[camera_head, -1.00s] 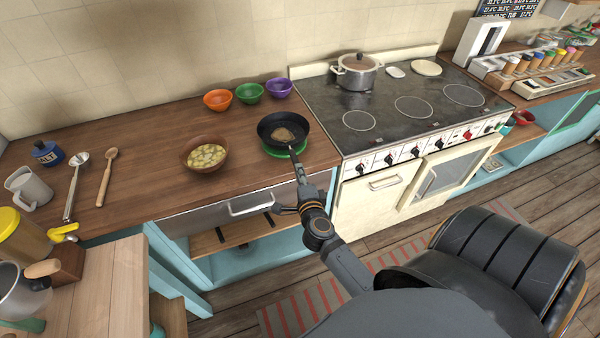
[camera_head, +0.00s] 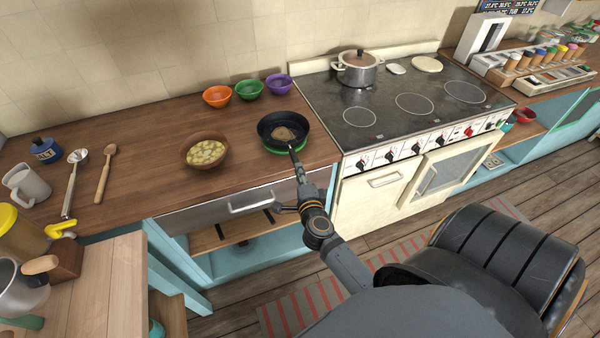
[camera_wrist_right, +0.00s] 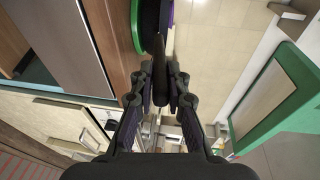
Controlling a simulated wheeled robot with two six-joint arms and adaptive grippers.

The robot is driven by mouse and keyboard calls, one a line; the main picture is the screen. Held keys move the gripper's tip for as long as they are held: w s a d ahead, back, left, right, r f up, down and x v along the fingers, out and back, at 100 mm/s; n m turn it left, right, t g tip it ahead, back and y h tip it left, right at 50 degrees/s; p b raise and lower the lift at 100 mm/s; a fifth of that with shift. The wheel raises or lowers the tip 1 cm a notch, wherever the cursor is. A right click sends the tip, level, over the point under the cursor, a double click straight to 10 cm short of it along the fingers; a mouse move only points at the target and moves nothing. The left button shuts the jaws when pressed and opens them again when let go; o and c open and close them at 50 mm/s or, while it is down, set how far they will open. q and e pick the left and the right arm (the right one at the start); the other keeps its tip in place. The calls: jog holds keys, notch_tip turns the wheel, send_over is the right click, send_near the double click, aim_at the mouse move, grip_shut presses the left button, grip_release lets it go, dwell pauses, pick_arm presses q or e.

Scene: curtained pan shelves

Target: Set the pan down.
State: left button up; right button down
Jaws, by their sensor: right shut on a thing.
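The black pan (camera_head: 283,128) holds a brown piece of food (camera_head: 284,134). It is at the right end of the wooden counter, on or just above a green round mat (camera_head: 289,151); I cannot tell whether they touch. My right gripper (camera_head: 296,160) is shut on the pan's handle, which points towards me. In the right wrist view the handle (camera_wrist_right: 160,85) lies between my two fingers, and the green mat edge (camera_wrist_right: 137,25) shows beside the pan. My left gripper is in neither view.
A bowl of yellow pieces (camera_head: 206,152) stands left of the pan. Orange (camera_head: 217,97), green (camera_head: 249,90) and purple (camera_head: 279,84) bowls stand behind it. The stove (camera_head: 410,105) with a lidded pot (camera_head: 357,70) is on the right.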

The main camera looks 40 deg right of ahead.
jog(key=shift+f, duration=0.2)
jog(key=c, duration=1.3)
grip_release()
jog(key=shift+o, duration=0.2)
jog(key=shift+s+f, duration=0.1)
jog(key=shift+f, duration=0.05)
jog(key=c, duration=0.4)
jog(key=shift+v, duration=2.3)
